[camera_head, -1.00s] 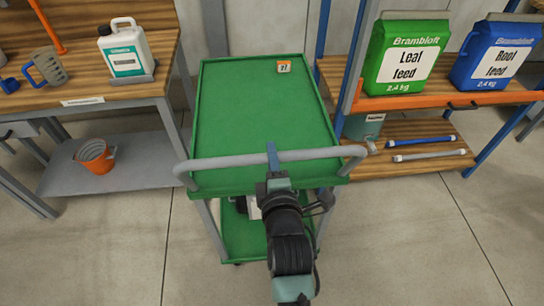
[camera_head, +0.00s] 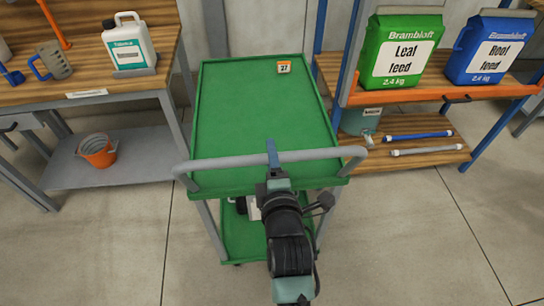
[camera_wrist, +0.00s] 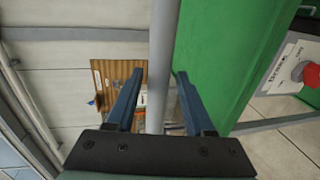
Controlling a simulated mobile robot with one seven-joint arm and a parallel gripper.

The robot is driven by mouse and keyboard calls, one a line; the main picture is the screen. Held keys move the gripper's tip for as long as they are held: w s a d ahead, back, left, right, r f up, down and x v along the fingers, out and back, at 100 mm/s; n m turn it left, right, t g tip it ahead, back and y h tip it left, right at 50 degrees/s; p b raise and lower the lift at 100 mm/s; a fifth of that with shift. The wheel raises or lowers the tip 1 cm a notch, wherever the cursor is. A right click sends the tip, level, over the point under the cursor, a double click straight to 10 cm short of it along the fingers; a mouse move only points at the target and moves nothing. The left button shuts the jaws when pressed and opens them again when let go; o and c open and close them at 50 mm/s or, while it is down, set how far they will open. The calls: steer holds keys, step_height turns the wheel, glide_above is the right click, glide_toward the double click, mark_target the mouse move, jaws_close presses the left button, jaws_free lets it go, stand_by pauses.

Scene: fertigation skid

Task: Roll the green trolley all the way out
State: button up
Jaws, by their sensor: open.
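The green trolley (camera_head: 262,120) stands in the middle of the head view, between a workbench and a shelf rack. Its grey push handle (camera_head: 215,162) runs across the near end. My gripper (camera_head: 272,150) is at the middle of that handle. In the wrist view the handle bar (camera_wrist: 164,60) passes between the two fingers of my open gripper (camera_wrist: 158,78), with gaps beside it. The trolley's top tray is bare except for a small orange and white number tag (camera_head: 284,67) at its far edge. The lower tray (camera_head: 240,240) is partly hidden by my arm.
The left workbench (camera_head: 100,97) bears a white jug (camera_head: 130,42) and a grey measuring cup (camera_head: 52,60); an orange pot (camera_head: 97,150) is below. The right rack's orange edge (camera_head: 440,95) runs under green and blue feed bags. The near floor (camera_head: 420,240) is clear.

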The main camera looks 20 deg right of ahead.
steer(key=shift+s, duration=0.1)
steer(key=v, duration=1.3)
steer(key=shift+b, duration=0.4)
steer(key=shift+r, duration=0.1)
steer(key=w+a+r+m+t+y+p, duration=0.1)
steer(key=w+a+r+m+t, duration=0.25)
steer(key=r, duration=1.05)
steer(key=w+a+r+m+t+p, duration=0.25)
steer(key=w+r+m, duration=0.2)
steer(key=r, duration=0.95)
steer(key=s+a+r+m+t+y, duration=0.1)
steer(key=s+a+r+m+t, duration=0.1)
steer(key=r, duration=0.6)
steer(key=s+a+r+m+t+y, duration=0.1)
steer(key=s+a+r+m+t, duration=0.1)
steer(key=r, duration=0.6)
steer(key=s+a+r+m+t+y+p, duration=0.1)
steer(key=s+a+r+m+t, duration=0.1)
steer(key=r, duration=0.6)
steer(key=shift+s+a+m, duration=0.3)
steer(key=shift+s+a, duration=0.15)
steer(key=shift+s, duration=0.3)
steer(key=shift+s+r, duration=0.15)
steer(key=shift+r, duration=0.05)
steer(key=shift+c, duration=0.6)
